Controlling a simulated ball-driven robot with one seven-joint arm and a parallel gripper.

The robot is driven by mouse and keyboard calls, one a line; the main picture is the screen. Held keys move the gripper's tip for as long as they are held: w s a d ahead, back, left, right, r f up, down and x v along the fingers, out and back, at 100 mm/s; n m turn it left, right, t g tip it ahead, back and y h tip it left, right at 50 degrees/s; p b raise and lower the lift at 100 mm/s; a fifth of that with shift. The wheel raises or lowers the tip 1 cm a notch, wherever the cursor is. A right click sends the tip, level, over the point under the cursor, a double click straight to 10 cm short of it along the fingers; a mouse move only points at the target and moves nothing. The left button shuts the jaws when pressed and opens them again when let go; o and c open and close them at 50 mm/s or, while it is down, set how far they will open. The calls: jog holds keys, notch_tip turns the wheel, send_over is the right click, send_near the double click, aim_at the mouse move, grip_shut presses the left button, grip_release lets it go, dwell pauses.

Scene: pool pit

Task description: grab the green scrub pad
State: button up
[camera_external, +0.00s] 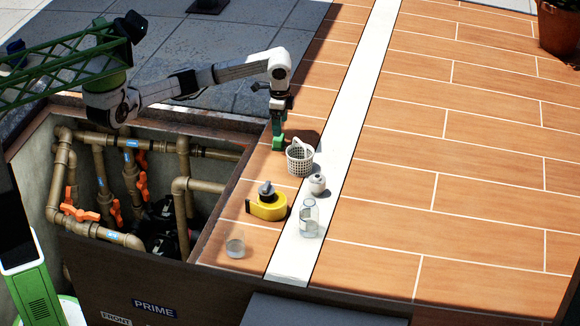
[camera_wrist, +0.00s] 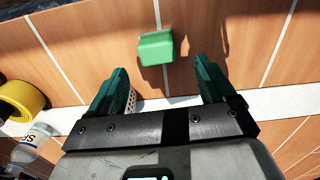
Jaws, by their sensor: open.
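The green scrub pad (camera_wrist: 156,48) is a small bright green block on the orange tiles. In the wrist view it lies just beyond the fingertips, roughly midway between them, with nothing gripping it. It also shows in the outside view (camera_external: 278,143), just below the fingers and left of the white basket. My gripper (camera_wrist: 161,72) has two dark green fingers, spread wide apart and empty. In the outside view my gripper (camera_external: 279,124) points down above the pad; the exact gap between them is hard to tell.
A white basket (camera_external: 300,160) stands close to the right of the pad; part of it shows behind my left finger. A small white jar (camera_external: 317,184), yellow tape (camera_external: 268,207), a glass jar (camera_external: 309,218) and a clear cup (camera_external: 235,245) stand nearer. An open pipe pit (camera_external: 150,190) lies left.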

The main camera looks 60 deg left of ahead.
aim_at(279, 142)
jog(key=shift+s+f+p, duration=0.15)
jog(key=shift+f+p, duration=0.35)
jog(key=shift+f, duration=1.15)
jog(key=shift+s+f+p, duration=0.1)
jog(key=shift+f+p, duration=0.35)
jog(key=shift+f, duration=1.2)
jog(key=shift+c, duration=0.5)
jog(key=c, duration=0.9)
jog(key=shift+r, duration=0.15)
jog(key=shift+c, duration=0.2)
